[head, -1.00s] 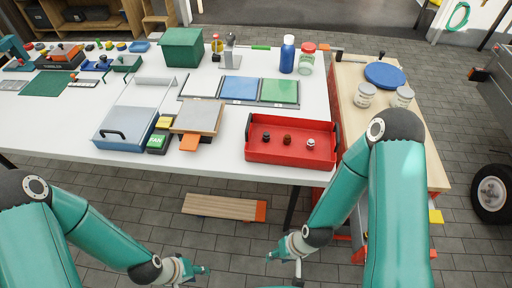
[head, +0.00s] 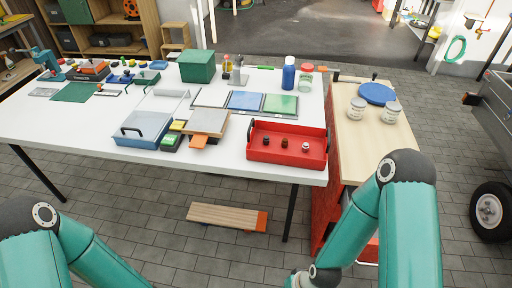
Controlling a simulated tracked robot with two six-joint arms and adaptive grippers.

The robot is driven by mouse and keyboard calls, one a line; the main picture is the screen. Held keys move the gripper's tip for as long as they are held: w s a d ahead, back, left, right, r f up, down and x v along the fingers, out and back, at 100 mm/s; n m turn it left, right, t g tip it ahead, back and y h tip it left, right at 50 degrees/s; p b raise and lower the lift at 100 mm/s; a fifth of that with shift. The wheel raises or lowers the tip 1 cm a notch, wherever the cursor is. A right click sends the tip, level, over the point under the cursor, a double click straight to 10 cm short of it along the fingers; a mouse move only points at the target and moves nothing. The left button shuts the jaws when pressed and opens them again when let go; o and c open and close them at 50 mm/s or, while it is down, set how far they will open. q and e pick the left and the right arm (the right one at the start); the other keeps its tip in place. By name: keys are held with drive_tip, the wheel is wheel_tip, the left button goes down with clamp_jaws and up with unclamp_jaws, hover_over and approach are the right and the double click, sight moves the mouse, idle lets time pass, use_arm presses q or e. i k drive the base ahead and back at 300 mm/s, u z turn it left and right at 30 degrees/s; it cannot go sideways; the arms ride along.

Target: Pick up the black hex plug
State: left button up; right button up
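A red tray (head: 258,156) with dark handles stands near the front right of the white table. Three small plugs stand apart in it. The left one (head: 266,141) looks black or very dark, the middle one (head: 284,143) is dark brownish red, and the right one (head: 305,147) has a pale top. They are too small for me to tell which is hexagonal. Both my arms show at the bottom of the head view, short of the table. Both grippers are below the picture's edge, so their fingers are hidden.
A wooden-topped red cabinet (head: 365,135) adjoins the table's right end. A plank (head: 227,216) lies on the floor. White table surface is clear around the tray's front.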

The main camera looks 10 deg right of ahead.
sight(267, 139)
drive_tip(key=z, duration=0.15)
drive_tip(key=i, duration=0.9)
drive_tip(key=u, duration=0.05)
